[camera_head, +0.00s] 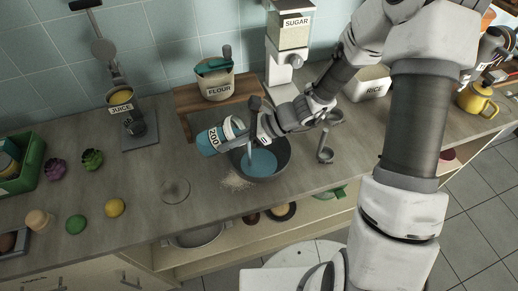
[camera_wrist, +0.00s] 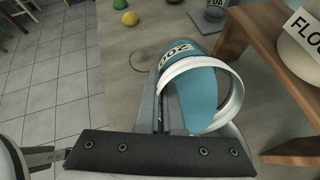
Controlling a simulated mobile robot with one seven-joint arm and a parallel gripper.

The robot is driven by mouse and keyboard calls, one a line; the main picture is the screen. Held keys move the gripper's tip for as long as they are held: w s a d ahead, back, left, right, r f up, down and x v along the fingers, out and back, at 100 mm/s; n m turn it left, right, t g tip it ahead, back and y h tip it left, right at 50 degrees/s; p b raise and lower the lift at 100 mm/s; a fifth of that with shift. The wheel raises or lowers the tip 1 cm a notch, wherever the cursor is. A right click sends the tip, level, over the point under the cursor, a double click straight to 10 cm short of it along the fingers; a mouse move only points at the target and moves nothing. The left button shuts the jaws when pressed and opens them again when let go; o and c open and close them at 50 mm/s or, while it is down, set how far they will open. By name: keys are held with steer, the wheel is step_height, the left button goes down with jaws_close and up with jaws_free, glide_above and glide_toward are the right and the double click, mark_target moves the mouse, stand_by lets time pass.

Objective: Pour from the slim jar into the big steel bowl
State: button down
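My gripper (camera_wrist: 165,115) is shut on a blue jar (camera_head: 209,141) marked "200" with a white rim; the jar also shows in the wrist view (camera_wrist: 199,98). The jar is tipped nearly onto its side at the left rim of the dark steel bowl (camera_head: 284,161). A thin pale streak shows below the jar at the bowl's left side. A light blue patch (camera_head: 262,163) lies inside the bowl. The bowl is mostly hidden in the wrist view.
White grains (camera_head: 236,181) lie on the counter left of the bowl. A flour tub (camera_head: 216,87) stands on a wooden stand (camera_head: 188,98) behind. A metal tool (camera_head: 325,153) stands right of the bowl.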

steer(key=shift+d+f+y+b, duration=0.15)
steer(key=shift+f+y+b, duration=0.25)
steer(key=shift+y+b, duration=0.85)
stand_by(1.6)
steer(key=shift+h, duration=0.25)
